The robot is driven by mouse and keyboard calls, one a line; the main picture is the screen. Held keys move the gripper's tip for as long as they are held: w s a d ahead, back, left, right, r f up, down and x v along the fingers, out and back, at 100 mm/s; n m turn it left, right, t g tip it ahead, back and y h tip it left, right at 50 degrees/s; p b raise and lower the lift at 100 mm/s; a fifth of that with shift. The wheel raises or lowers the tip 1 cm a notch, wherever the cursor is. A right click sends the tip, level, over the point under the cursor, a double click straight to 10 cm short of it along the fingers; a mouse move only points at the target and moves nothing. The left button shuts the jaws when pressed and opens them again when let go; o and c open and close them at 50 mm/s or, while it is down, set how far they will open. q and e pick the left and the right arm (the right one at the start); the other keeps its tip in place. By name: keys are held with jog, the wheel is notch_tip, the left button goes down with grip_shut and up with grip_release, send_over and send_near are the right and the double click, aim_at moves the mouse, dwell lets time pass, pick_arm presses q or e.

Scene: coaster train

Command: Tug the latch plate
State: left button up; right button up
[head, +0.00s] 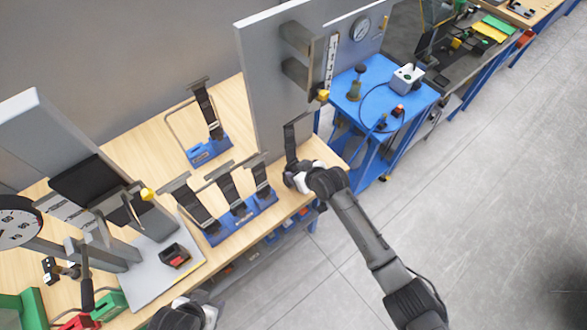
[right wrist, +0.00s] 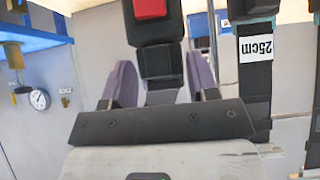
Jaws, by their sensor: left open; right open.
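In the head view, my right gripper (head: 294,181) is at the bench's right end, beside the foot of an upright dark strap piece (head: 291,140). In the right wrist view, its two purple-grey fingers (right wrist: 163,82) are apart. Between them, in the picture, is a black buckle-like body (right wrist: 155,32) with a red button (right wrist: 150,8) and a narrower dark part below it. I cannot tell whether the fingers touch it. The latch plate cannot be made out for sure. My left gripper (head: 206,314) is at the bottom edge, partly cut off, away from the straps.
A blue base with several dark straps (head: 238,229) stands on the wooden bench, and another strap base (head: 209,150) is behind it. A red-and-black block (head: 175,256) lies on a grey plate (head: 150,286). A strap labelled 25cm (right wrist: 254,70) hangs close by. A grey panel (head: 268,90) rises behind.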

jog(key=v, duration=1.3)
jog(key=s+d+r+m+t+h, duration=0.1)
jog(key=d+r+t+h, duration=0.15)
jog(key=d+r, duration=0.5)
jog(key=s+d+m+h, duration=0.3)
jog(key=s+d, duration=0.1)
jog(key=s, duration=0.2)
jog(key=s+d+f+m+g, duration=0.1)
jog(key=s+d+f+g, duration=0.2)
jog(key=s+f, duration=0.7)
jog(key=s+d+f+m+g, duration=0.25)
jog(key=s+f, duration=0.35)
jog(key=s, duration=0.8)
notch_tip(320, 180, up, 14)
jog(key=p, duration=1.4)
jog(key=shift+s+n+h, duration=0.3)
jog(key=shift+n+h, duration=0.05)
jog(key=shift+h, duration=0.1)
jog(key=shift+d+r, duration=0.1)
